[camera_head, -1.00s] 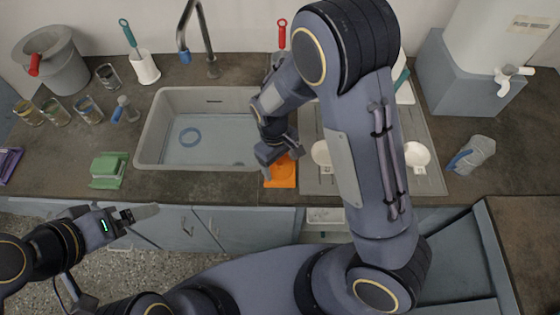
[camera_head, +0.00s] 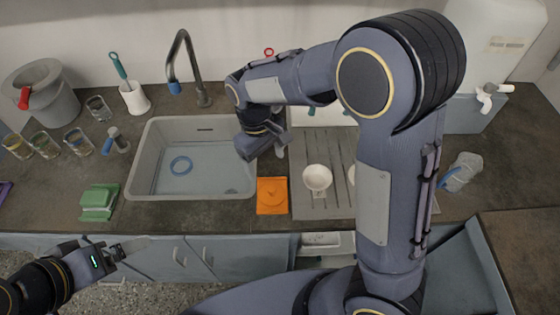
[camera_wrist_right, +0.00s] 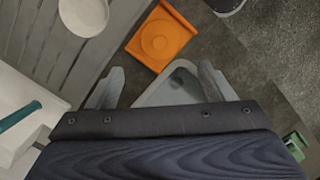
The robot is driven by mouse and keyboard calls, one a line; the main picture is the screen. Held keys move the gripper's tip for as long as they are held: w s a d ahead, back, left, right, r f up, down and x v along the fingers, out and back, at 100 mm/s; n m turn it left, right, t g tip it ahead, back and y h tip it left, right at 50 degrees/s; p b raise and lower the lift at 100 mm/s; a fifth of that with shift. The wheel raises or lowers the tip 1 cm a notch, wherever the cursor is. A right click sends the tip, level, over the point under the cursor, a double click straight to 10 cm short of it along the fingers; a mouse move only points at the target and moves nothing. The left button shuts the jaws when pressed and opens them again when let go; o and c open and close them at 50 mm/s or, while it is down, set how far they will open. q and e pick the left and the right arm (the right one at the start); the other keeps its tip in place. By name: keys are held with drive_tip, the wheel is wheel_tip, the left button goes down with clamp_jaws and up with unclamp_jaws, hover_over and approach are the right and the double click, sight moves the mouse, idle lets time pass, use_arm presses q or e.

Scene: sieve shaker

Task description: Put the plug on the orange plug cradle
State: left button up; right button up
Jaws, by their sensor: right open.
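The orange plug cradle (camera_head: 272,207) is a square plate on the counter between the sink and the drainboard. It also shows in the right wrist view (camera_wrist_right: 181,17). A round orange piece with a raised centre (camera_wrist_right: 160,40) sits on it; I cannot tell whether this is the plug or part of the cradle. No other plug is clearly visible. My right gripper (camera_head: 262,150) is above the sink's right edge, apart from the cradle. Its two fingers are spread and empty in the wrist view (camera_wrist_right: 158,85). My left gripper (camera_head: 128,247) is at lower left, in front of the counter.
A green sponge-like block (camera_head: 99,202) lies left of the sink.

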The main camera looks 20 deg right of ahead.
drive_tip(key=s+d+r+m+t+y, duration=0.2)
drive_tip(key=s+d+r+m+t, duration=0.1)
drive_tip(key=s, duration=0.6)
drive_tip(key=s+d+r+m+t+y, duration=0.2)
drive_tip(key=s+d+r+m+t, duration=0.2)
drive_tip(key=s+d, duration=0.3)
drive_tip(key=shift+s+r+m+y, duration=0.3)
drive_tip(key=shift+s+r, duration=0.6)
